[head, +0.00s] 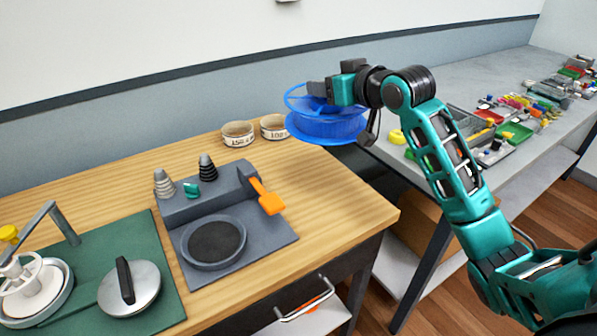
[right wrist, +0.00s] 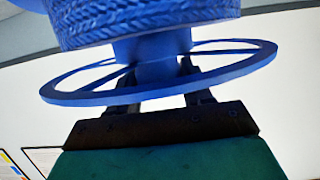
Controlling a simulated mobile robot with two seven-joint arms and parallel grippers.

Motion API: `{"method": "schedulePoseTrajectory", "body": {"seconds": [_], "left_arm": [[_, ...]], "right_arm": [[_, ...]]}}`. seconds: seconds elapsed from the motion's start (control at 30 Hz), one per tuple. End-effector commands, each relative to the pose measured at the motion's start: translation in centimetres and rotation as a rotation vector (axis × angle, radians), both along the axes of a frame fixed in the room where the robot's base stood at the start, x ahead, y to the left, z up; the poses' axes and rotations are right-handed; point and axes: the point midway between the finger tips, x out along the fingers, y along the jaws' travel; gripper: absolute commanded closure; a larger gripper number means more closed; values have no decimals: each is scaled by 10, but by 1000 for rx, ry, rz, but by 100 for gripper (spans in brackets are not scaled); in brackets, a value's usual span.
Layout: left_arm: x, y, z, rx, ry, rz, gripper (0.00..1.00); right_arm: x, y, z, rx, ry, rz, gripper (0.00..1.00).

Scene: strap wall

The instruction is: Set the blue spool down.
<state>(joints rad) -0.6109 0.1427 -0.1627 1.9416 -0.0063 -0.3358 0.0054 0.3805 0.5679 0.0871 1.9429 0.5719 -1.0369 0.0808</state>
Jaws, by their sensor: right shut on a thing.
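The blue spool (head: 328,126) is held up in my right gripper (head: 322,90), above the back right part of the wooden bench. Its wound disc faces down and its open rim is at the top in the head view. In the right wrist view the spool (right wrist: 165,88) fills the upper middle, and the fingers of my right gripper (right wrist: 160,100) are shut on its hub, across the open blue rim. The spool looks clear of the bench, but its exact height is hard to tell. My left gripper is not in view.
Two labelled rolls (head: 238,134) stand at the bench's back edge, left of the spool. Bare wood (head: 335,195) lies at right. A grey table (head: 480,80) holds many small parts.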

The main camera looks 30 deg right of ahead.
Motion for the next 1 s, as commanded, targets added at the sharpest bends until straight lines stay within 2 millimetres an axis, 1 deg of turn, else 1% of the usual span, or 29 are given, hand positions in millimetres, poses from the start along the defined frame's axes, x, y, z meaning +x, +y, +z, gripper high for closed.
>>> {"method": "schedulePoseTrajectory", "body": {"seconds": [0.07,0.17,0.27,0.5,0.6,0.7,0.8,0.93,1.0], "left_arm": [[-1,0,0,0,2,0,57],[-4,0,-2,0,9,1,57],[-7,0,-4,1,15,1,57],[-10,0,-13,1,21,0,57],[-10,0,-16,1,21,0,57],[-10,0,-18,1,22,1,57],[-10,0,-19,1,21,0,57],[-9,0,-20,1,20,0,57],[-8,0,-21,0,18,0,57]], "right_arm": [[0,0,0,0,-5,0,100],[0,0,-14,2,-1,0,100],[-1,1,-37,4,2,0,100],[-1,0,-100,4,0,-1,100],[-1,0,-123,4,-1,-2,100],[-1,0,-141,2,-3,-2,100],[-1,0,-151,0,-4,-1,100],[-1,0,-159,0,-6,-1,100],[-1,0,-168,1,-4,-1,100]]}}
